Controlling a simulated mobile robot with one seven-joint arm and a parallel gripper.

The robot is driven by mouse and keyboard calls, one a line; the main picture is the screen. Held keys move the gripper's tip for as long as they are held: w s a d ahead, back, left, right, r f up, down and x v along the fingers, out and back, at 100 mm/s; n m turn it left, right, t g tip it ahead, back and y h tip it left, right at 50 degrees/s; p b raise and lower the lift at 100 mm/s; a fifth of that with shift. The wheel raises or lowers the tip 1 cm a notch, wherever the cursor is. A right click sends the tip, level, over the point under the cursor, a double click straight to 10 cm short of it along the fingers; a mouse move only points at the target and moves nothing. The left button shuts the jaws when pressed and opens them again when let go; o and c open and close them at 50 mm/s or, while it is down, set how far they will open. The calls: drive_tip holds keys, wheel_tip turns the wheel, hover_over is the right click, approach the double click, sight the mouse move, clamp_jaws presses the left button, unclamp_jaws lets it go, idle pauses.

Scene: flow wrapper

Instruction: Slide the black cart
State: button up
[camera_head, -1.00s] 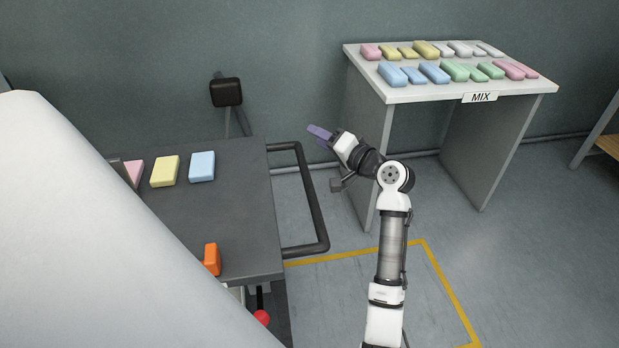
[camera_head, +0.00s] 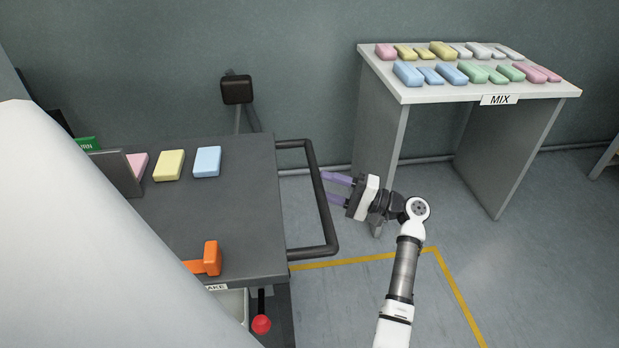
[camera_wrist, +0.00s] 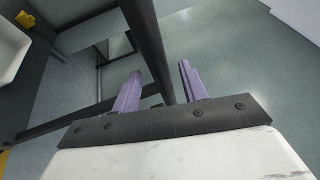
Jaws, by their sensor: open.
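The black cart (camera_head: 245,225) stands at left, with a dark flat top and a black tubular handle (camera_head: 328,225) on its right side. My gripper (camera_head: 325,187) is open and empty, its purple fingers pointing left at the handle's upright bar. In the wrist view the handle bar (camera_wrist: 148,40) crosses the space between the two fingers (camera_wrist: 157,82). I cannot tell whether they touch it. A red knob (camera_head: 261,324) hangs under the cart's front edge, by a partly hidden label ending in "AKE".
Pink, yellow and blue (camera_head: 207,161) blocks and an orange part (camera_head: 210,258) are on the cart top. A grey table labelled MIX (camera_head: 430,94) with several coloured bars stands behind my arm. A yellow line (camera_head: 345,260) marks the floor. A large white surface hides the lower left.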

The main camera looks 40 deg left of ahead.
drive_tip(key=x, duration=0.5)
clamp_jaws()
idle(0.3)
